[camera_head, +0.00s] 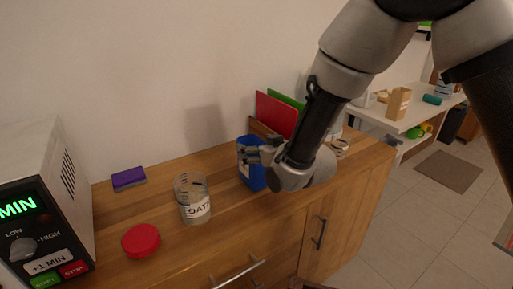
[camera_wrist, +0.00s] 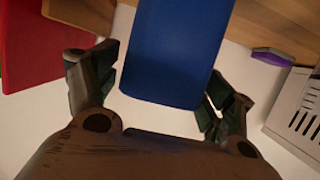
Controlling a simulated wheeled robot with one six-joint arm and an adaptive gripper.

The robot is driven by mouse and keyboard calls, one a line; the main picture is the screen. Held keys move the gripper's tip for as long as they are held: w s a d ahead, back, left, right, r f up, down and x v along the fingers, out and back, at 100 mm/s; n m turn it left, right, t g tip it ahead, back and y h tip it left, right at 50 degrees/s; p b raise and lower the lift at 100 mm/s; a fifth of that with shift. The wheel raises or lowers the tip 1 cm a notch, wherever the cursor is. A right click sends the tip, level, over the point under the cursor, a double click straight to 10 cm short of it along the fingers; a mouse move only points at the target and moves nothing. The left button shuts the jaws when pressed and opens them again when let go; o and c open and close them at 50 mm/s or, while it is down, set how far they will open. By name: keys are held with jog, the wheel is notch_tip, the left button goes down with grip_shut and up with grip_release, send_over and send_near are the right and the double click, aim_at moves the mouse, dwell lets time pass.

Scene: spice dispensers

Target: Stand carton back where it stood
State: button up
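The blue carton (camera_head: 253,175) stands upright on the wooden counter, with part of a pale label showing on its left side. My gripper (camera_head: 254,153) is at its upper part, coming in from the right. In the wrist view the blue carton (camera_wrist: 175,50) lies between the two fingers of my gripper (camera_wrist: 165,75). A thin light gap shows between the left finger and the carton. The right finger is very close to the carton's edge, and I cannot tell whether it touches.
A glass jar (camera_head: 194,201) and a red lid (camera_head: 141,241) are to the left on the counter. A purple sponge (camera_head: 129,179) lies near the wall beside the microwave (camera_head: 40,200). Red and green boards (camera_head: 276,114) stand behind the carton. Counter between jar and carton is clear.

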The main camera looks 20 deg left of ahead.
jog(key=v, duration=1.2)
jog(key=shift+r, duration=0.1)
